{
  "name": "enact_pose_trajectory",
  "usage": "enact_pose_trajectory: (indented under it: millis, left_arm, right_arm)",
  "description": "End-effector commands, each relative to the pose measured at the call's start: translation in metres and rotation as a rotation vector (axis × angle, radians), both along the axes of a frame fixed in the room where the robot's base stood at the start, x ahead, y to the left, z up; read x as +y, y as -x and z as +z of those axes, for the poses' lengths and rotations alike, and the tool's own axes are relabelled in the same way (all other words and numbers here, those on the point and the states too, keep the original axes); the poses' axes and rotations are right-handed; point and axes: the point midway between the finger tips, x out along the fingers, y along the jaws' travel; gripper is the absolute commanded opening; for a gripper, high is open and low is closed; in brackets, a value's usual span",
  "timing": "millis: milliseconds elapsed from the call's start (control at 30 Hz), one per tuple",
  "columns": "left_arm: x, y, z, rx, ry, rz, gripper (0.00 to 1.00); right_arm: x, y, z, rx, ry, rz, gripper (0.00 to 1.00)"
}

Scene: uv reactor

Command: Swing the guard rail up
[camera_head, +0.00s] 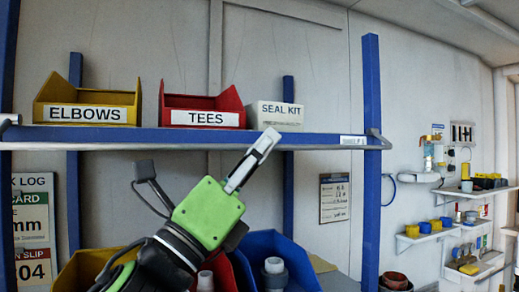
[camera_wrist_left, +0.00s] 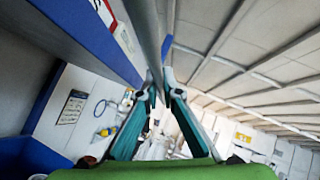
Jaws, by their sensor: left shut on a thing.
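The guard rail (camera_head: 335,147) is a thin grey bar along the front of the blue shelf (camera_head: 120,134), level with the shelf's lower edge. Its bent right end shows near the right blue post, and its left end bends near the left post. My left gripper (camera_head: 268,138) reaches up from below, its fingers at the rail right of the middle. In the left wrist view the grey rail (camera_wrist_left: 147,32) runs down between the two fingertips (camera_wrist_left: 160,82), which are shut on it. The exact contact is partly hidden by the fingers. My right gripper is not in view.
On the shelf stand a yellow ELBOWS bin (camera_head: 88,100), a red TEES bin (camera_head: 202,104) and a white SEAL KIT box (camera_head: 275,115). Below are a blue bin (camera_head: 262,245) and other bins, partly behind my arm. Blue posts (camera_head: 371,160) flank the shelf.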

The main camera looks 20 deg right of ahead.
Motion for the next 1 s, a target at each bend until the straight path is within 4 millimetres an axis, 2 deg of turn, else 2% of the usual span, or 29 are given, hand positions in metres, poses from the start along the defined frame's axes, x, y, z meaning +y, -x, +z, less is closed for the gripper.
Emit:
enact_pose_trajectory:
  millis: [33, 600, 800, 1000]
  left_arm:
    - [0.0, 0.006, 0.011, 0.035, 0.001, -0.005, 0.0]
    - [-0.001, 0.012, 0.047, 0.58, 0.02, -0.004, 0.0]
    - [0.0, 0.009, 0.057, 0.771, 0.028, -0.002, 0.0]
    - [0.0, 0.005, 0.066, 0.96, 0.034, -0.002, 0.0]
  right_arm:
    - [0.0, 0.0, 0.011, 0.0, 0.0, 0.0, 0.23]
    - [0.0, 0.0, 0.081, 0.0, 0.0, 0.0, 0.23]
    - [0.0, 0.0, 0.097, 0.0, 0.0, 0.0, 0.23]
    - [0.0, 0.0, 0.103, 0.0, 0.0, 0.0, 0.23]
